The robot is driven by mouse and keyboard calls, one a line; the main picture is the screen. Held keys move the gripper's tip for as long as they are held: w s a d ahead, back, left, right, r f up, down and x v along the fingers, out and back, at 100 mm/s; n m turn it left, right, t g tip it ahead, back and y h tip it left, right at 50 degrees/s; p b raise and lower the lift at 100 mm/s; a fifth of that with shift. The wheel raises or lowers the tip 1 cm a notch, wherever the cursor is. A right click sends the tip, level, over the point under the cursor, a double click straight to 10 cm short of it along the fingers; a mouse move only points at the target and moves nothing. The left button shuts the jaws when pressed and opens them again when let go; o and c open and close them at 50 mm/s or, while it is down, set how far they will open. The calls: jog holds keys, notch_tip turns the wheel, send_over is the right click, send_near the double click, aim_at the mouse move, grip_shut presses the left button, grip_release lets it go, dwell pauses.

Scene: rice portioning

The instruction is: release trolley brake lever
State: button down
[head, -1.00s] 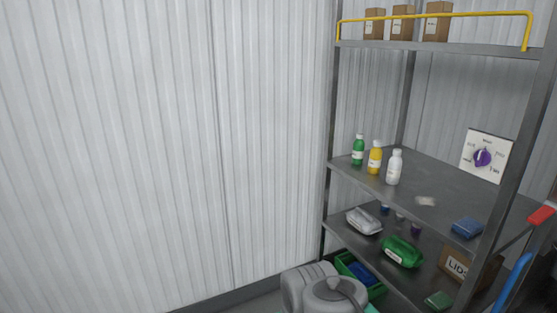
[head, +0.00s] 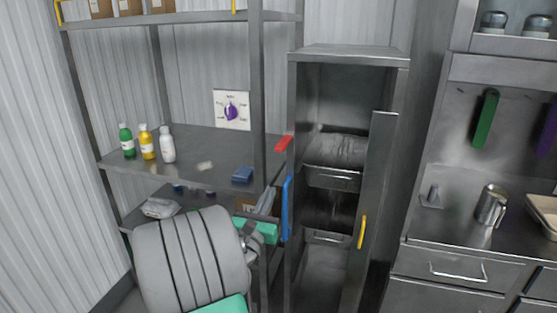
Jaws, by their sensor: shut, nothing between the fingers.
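I cannot make out a trolley or its brake lever in the head view. A red grip (head: 284,144) and a long blue handle (head: 287,208) show between the shelf rack and the open cabinet; what they belong to is unclear. My grey and teal arm reaches up from the bottom left. My gripper (head: 265,203) appears small at its far end, in front of the lower rack shelf and left of the blue handle. It is shut and empty, and partly hard to tell from the things behind it.
The metal shelf rack (head: 258,90) holds bottles, a blue block (head: 242,175) and a purple dial panel (head: 232,110). A narrow cabinet (head: 349,55) stands with its yellow-handled door (head: 378,200) open. A steel counter (head: 450,242) with a metal jug (head: 491,205) is at right.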

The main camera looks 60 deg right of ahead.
jog(key=shift+d+r, duration=0.1)
jog(key=p, duration=0.5)
send_near(285, 142)
jog(key=d+f, duration=0.4)
jog(key=r+p, duration=0.1)
jog(key=w+d+r+p, duration=0.1)
jog(key=r, duration=0.1)
jog(key=shift+w+d+r, duration=0.1)
jog(key=shift+w, duration=0.05)
jog(key=shift+r+p, duration=0.1)
jog(key=shift+p, duration=0.3)
